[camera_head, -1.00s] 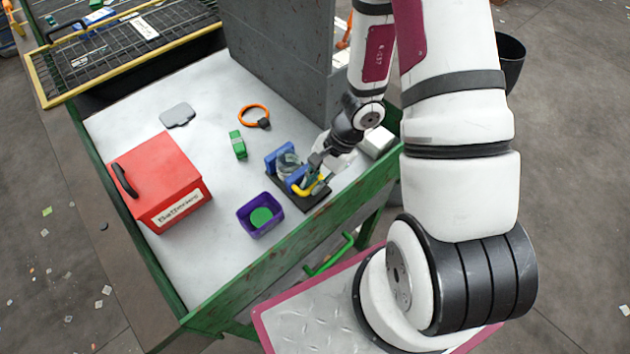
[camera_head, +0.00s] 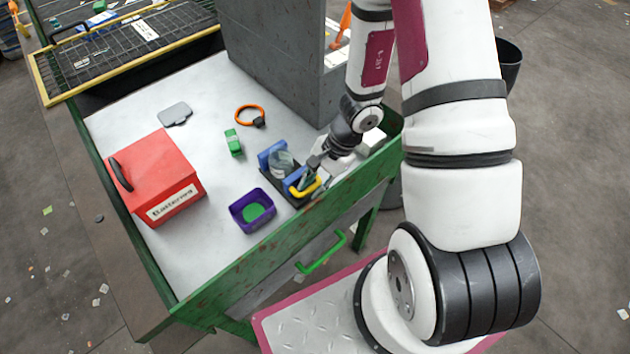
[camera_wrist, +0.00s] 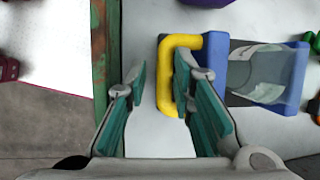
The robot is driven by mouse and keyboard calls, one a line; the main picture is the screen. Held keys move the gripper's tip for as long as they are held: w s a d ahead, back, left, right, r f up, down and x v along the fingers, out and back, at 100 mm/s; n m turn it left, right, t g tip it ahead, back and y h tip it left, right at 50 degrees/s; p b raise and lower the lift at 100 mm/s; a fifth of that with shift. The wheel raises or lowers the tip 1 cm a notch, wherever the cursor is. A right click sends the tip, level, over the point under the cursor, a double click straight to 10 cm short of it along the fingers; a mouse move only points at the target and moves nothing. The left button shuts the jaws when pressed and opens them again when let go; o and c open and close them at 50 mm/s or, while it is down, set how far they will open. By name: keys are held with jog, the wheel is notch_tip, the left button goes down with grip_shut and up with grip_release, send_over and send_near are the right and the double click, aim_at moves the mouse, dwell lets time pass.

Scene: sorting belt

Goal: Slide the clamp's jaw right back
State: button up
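The clamp has two blue jaws on a dark base, with a grey, glassy round piece (camera_wrist: 258,75) between them. The clamp's near blue jaw (camera_wrist: 212,62) carries a yellow handle (camera_wrist: 165,75), a C-shaped loop. In the head view the clamp (camera_head: 271,153) stands near the table's front edge, and its yellow handle (camera_head: 307,190) is partly hidden by my gripper (camera_head: 309,178). In the wrist view my gripper (camera_wrist: 158,85) is open, its teal-padded fingers either side of the handle's outer bar. The right finger overlaps the loop and sits closer to the bar; the left stands apart.
A purple bin (camera_head: 240,215) with a green piece stands just left of the clamp. A red box (camera_head: 160,165), green block (camera_head: 233,142), orange ring (camera_head: 240,108) and grey plate (camera_head: 176,113) lie farther left. A grey pillar (camera_head: 270,55) rises behind; a green rim (camera_head: 230,270) edges the table.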

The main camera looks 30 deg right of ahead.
jog(key=v, duration=1.2)
jog(key=a+r+n+t+h+b, duration=0.1)
jog(key=a+r+n, duration=0.25)
jog(key=r, duration=0.45)
jog(key=a+r+n, duration=0.2)
jog(key=r+n, duration=0.3)
jog(key=r, duration=0.3)
jog(key=s+r+n+t+h+b, duration=0.1)
jog(key=s+r+n+t+h, duration=0.2)
jog(key=s+r+n, duration=0.3)
jog(key=shift+s+a+r+t+h+b, duration=0.2)
jog(key=shift+s+r+t+h+b, duration=0.25)
jog(key=shift+s+r, duration=1.05)
jog(key=shift+w+r, duration=0.5)
